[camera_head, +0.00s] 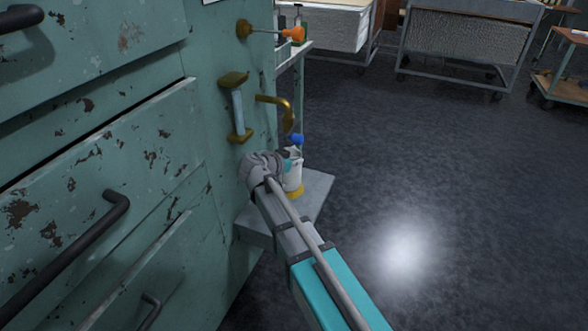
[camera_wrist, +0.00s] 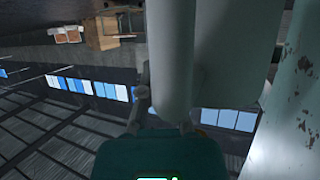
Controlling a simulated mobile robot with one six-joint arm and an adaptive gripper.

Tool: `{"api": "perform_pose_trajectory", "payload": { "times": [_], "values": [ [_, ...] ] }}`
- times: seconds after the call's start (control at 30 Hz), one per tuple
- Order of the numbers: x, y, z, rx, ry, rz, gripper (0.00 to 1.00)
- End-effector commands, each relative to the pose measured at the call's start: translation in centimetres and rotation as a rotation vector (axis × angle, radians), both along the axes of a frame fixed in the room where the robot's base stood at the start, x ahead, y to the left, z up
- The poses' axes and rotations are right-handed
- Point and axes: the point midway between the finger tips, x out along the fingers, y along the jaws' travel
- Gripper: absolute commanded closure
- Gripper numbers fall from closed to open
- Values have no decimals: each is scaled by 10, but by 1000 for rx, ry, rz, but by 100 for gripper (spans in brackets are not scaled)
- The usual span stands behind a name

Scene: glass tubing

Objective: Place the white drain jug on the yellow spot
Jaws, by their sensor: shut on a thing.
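The white drain jug (camera_head: 295,174) stands upright just above or on the grey ledge, beside the green cabinet. A yellow patch (camera_head: 294,190) shows directly under it; I cannot tell whether the jug touches it. My gripper (camera_head: 289,158) is at the jug's upper left side, shut on it, with my wrist hiding part of the jug. In the wrist view the pale jug (camera_wrist: 235,50) fills the upper middle, very close, with its long handle (camera_wrist: 172,65) in front. One gripper finger (camera_wrist: 141,95) shows left of the handle.
The grey ledge (camera_head: 316,188) sticks out from the worn green cabinet (camera_head: 120,150). Above it are a brass tap (camera_head: 280,105) with a blue tip (camera_head: 295,139), a sight tube (camera_head: 238,110) and an orange-handled valve (camera_head: 292,35). Carts stand far back; the floor to the right is clear.

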Motion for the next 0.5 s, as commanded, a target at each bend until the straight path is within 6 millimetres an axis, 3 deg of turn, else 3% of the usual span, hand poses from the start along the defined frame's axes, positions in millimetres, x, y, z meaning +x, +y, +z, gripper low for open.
{"api": "perform_pose_trajectory", "payload": {
  "times": [0.2,0.5],
  "values": [
    [0,0,-18,0,0,0,100],
    [0,-1,-18,0,0,-1,100]
  ]
}}
